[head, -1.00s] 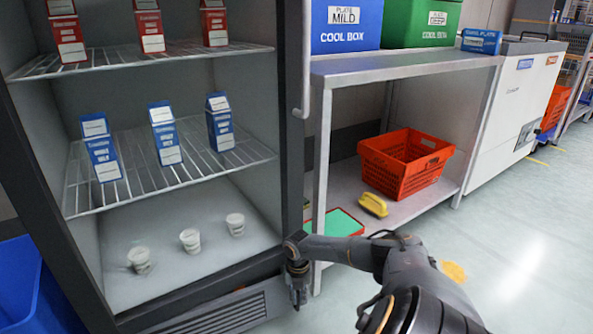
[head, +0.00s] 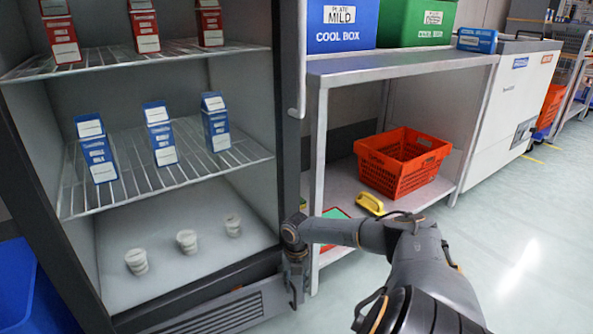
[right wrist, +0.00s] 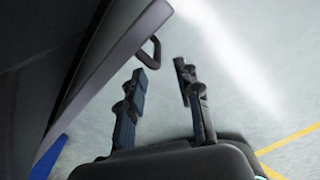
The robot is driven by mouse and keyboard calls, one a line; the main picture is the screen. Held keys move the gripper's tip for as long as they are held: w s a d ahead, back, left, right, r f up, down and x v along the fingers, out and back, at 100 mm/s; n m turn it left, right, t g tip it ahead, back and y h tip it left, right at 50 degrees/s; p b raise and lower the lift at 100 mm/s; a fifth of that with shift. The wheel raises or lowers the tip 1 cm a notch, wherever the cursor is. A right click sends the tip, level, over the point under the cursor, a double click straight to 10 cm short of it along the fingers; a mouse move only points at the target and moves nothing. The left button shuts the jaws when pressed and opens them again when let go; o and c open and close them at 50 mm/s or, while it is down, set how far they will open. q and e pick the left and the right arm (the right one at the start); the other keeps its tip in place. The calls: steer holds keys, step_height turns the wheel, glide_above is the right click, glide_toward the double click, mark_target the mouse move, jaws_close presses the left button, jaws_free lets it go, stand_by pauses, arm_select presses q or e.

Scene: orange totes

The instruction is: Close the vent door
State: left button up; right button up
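The vent door (head: 215,316) is the dark grille panel low on the front of the open-fronted fridge. In the head view only its upper part shows, cut off by the bottom edge. How far it stands open is hard to tell. In the right wrist view a grey panel edge (right wrist: 115,62) with a dark loop handle (right wrist: 150,50) slants across the upper left. My right gripper (head: 296,303) points down by the vent's right end. In the right wrist view its two fingers (right wrist: 165,85) are apart with only floor between them. My left gripper is not in view.
The fridge shelves (head: 215,155) hold red and blue cartons, with white tubs below. A metal table (head: 400,62) stands right of the fridge, with an orange basket (head: 400,175) and yellow brush (head: 370,203) on its lower shelf. The floor at right (head: 530,230) is clear.

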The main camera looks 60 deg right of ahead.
step_height(320, 180, up, 6)
stand_by(0.4)
